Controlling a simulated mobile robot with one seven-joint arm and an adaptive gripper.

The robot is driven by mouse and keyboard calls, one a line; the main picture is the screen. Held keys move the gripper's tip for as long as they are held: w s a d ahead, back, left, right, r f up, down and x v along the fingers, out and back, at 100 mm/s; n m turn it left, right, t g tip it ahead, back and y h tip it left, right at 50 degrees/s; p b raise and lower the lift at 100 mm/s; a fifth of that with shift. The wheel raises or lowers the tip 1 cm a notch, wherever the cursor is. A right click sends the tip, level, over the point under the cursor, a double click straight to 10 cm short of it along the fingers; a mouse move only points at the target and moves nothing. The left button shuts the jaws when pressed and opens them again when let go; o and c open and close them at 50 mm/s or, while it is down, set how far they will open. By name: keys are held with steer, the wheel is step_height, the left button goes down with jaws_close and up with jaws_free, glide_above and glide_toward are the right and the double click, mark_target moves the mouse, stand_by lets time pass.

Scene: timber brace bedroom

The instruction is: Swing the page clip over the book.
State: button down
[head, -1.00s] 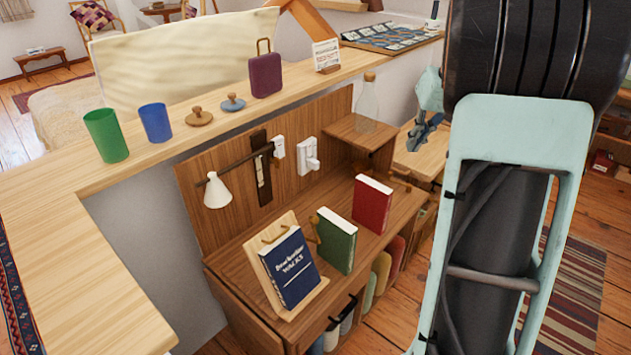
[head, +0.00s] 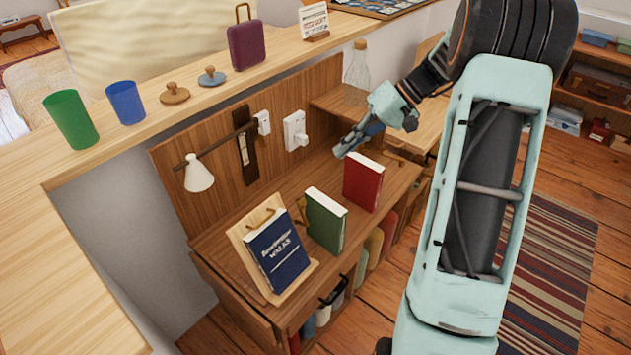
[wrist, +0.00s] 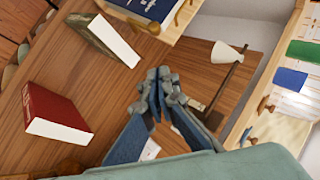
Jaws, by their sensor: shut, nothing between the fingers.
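A dark blue book (head: 277,253) leans on a wooden book stand (head: 240,238) on the desk. A brass page clip (head: 265,222) shows at the stand's upper part, by the book's top edge; whether it touches the book I cannot tell. In the wrist view the blue book (wrist: 150,8) is cut off at the top edge, with brass parts (wrist: 180,14) beside it. My gripper (head: 342,152) is shut and empty above the back right of the desk, behind the red book and apart from the stand. Its closed fingers also show in the wrist view (wrist: 160,84).
A green book (head: 325,222) and a red book (head: 364,182) stand upright between my gripper and the stand. A glass bottle (head: 357,75) stands on the small shelf behind my gripper. The ledge behind holds cups and a purple case.

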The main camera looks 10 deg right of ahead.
steer(key=s+x, duration=0.2)
steer(key=x, duration=1)
steer(key=shift+s+f+p, duration=0.25)
steer(key=shift+f+p, duration=0.05)
steer(key=shift+f, duration=0.3)
steer(key=shift+a, duration=0.25)
steer(key=shift+s+a+h+b, duration=0.2)
steer(key=shift+h+b, duration=0.1)
steer(key=shift+b, duration=0.25)
